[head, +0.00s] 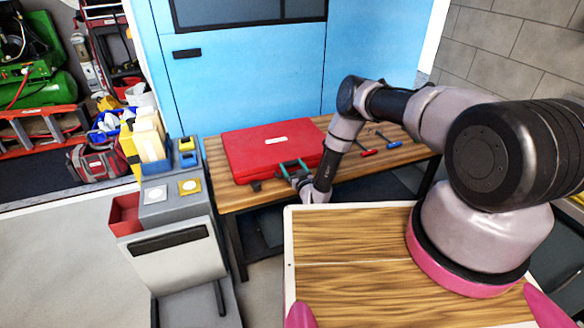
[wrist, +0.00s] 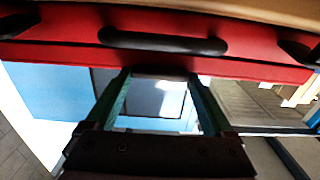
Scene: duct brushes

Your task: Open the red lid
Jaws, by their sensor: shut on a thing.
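A red case with a red lid (head: 270,144) lies flat on the wooden workbench, a pale label on its top. The lid looks down in the head view. My gripper (head: 292,166) is at its front edge, reaching in from the right. In the wrist view the red lid (wrist: 275,62) fills the top, with a black handle (wrist: 163,41) and dark latches at both sides. There the green fingers of my gripper (wrist: 160,76) stand apart, their tips at the red edge. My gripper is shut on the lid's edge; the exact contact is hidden.
The wooden workbench (head: 235,197) stands against a blue cabinet (head: 250,80). Red-handled and blue-handled tools (head: 393,143) lie right of the case. A grey cart (head: 170,235) with a red bin (head: 125,213) stands left of the bench. Open floor lies at the lower left.

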